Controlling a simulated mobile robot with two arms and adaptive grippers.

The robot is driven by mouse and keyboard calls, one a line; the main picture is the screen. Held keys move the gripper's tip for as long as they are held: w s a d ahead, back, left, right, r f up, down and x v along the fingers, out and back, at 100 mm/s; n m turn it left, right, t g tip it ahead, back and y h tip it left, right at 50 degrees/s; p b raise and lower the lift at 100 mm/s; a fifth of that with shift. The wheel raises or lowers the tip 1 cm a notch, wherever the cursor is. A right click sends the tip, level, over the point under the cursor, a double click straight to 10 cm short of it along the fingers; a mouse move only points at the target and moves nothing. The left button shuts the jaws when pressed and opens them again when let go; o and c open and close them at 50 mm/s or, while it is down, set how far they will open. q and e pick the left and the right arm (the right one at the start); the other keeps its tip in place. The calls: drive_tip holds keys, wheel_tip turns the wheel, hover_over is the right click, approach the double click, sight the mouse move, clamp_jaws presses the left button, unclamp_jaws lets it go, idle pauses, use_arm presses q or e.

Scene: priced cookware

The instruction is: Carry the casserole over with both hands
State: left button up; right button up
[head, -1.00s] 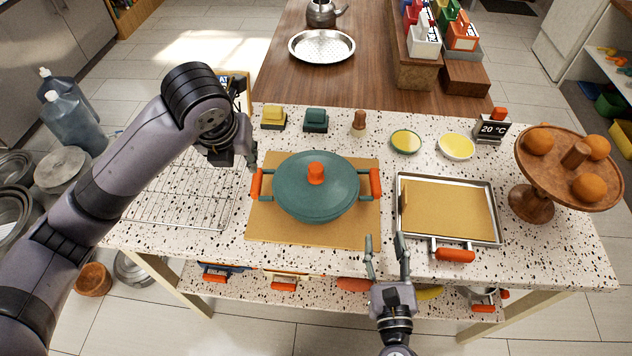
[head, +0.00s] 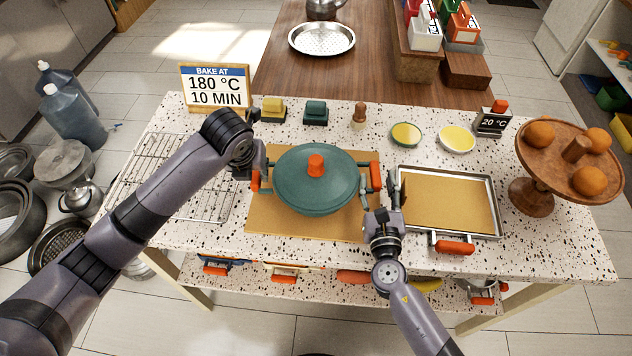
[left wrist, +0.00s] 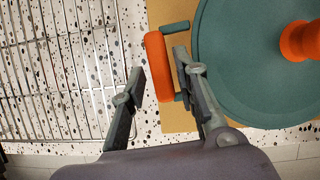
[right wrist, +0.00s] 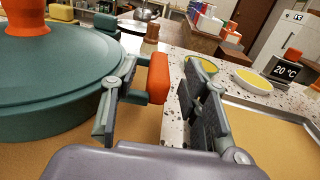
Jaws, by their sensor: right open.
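The teal casserole (head: 315,190) with its orange lid knob (head: 316,165) sits upright on a tan board (head: 270,228). Its orange side handles are at left (head: 255,181) and right (head: 376,174). My left gripper (head: 250,172) is at the left handle; in the left wrist view its open fingers (left wrist: 158,62) stand on either side of that handle (left wrist: 157,70), with a gap on the outer side. My right gripper (head: 379,188) is at the right handle; in the right wrist view its fingers (right wrist: 158,82) are open on either side of that handle (right wrist: 158,78).
A metal tray (head: 495,205) with a tan mat lies right of the casserole. A wire rack (head: 150,160) lies left. A wooden stand (head: 535,160) with oranges is at far right. A sign (head: 215,88) reads "BAKE AT 180 °C 10 MIN". Small items line the back edge.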

sight(256, 173)
use_arm(q)
drive_tip(key=shift+x, duration=1.75)
use_arm(e)
drive_tip(key=shift+w, duration=1.8)
use_arm(q)
drive_tip(key=shift+c, duration=0.2)
use_arm(e)
drive_tip(key=shift+c, duration=0.2)
use_arm(q)
clamp_jaws()
use_arm(e)
drive_tip(key=shift+s, duration=0.1)
drive_tip(key=c, duration=0.7)
clamp_jaws()
use_arm(q)
drive_tip(key=shift+w+r, duration=0.1)
drive_tip(key=shift+r, duration=0.15)
use_arm(e)
drive_tip(key=shift+r, duration=0.25)
